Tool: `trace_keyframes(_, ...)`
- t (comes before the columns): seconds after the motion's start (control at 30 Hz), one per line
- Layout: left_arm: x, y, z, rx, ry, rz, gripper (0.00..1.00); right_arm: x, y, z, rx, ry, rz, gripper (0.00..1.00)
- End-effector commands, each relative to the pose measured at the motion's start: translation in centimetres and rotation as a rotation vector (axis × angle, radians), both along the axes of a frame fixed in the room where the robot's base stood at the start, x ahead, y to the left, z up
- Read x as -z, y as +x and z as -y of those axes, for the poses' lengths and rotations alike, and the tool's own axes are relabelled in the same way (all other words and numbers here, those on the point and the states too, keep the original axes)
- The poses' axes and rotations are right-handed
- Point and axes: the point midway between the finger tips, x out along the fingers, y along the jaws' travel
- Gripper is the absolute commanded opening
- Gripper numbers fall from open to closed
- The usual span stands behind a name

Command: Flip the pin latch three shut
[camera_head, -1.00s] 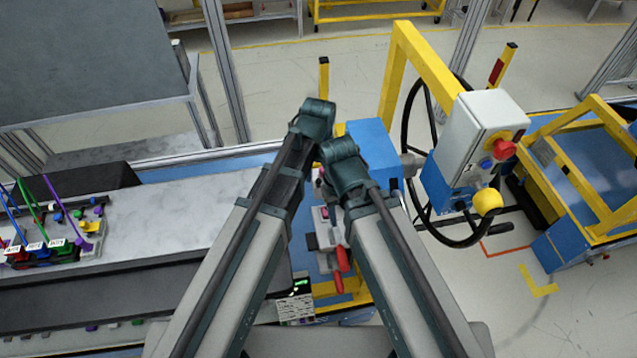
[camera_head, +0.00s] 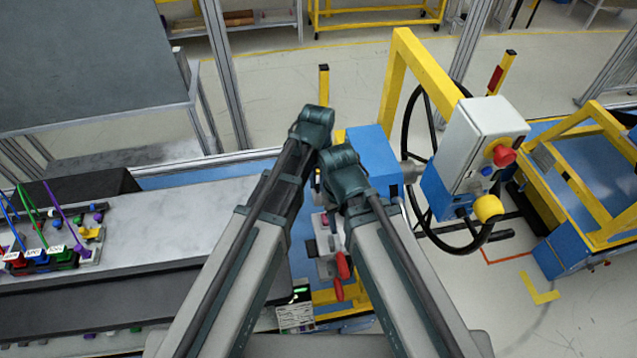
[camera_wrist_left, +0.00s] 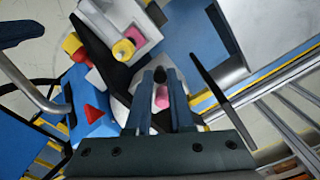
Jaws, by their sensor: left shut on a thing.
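My left gripper (camera_wrist_left: 161,77) points into the left wrist view from below. Its two dark fingers are closed around a small piece with a black tip (camera_wrist_left: 159,74) and a pink part (camera_wrist_left: 162,97), which appears to be a pin latch; I cannot read its number. The piece sits over a pale rounded surface, partly hidden by the fingers. In the head view my left arm (camera_head: 312,127) reaches to the middle, and its gripper is hidden. My right gripper is not visible. A grey fixture (camera_head: 325,243) with red handles (camera_head: 342,265) shows between my arms.
A bench (camera_head: 175,222) with coloured connectors (camera_head: 45,258) lies left. In the wrist view, a blue block (camera_wrist_left: 90,105) is close left of the fingers.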

Motion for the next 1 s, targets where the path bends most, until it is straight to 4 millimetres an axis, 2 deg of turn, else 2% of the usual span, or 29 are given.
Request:
trace_keyframes(0.23, 0.02, 1.03, -0.31, 0.176, 0.000, -0.001, 0.00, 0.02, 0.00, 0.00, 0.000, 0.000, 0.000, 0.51)
trace_keyframes(0.57, 0.02, 1.12, -0.36, 0.202, 0.001, 0.000, 0.00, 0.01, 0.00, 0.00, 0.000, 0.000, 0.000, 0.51)
trace_keyframes(0.6, 0.01, 1.12, -0.35, 0.201, 0.001, 0.000, 0.22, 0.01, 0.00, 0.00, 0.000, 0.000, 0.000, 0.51)
trace_keyframes(0.77, 0.01, 1.10, -0.34, 0.201, 0.000, 0.000, 0.51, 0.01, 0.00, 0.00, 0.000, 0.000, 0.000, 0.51)
trace_keyframes(1.0, 0.01, 1.09, -0.33, 0.200, 0.000, 0.000, 0.51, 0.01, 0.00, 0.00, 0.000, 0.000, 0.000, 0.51)
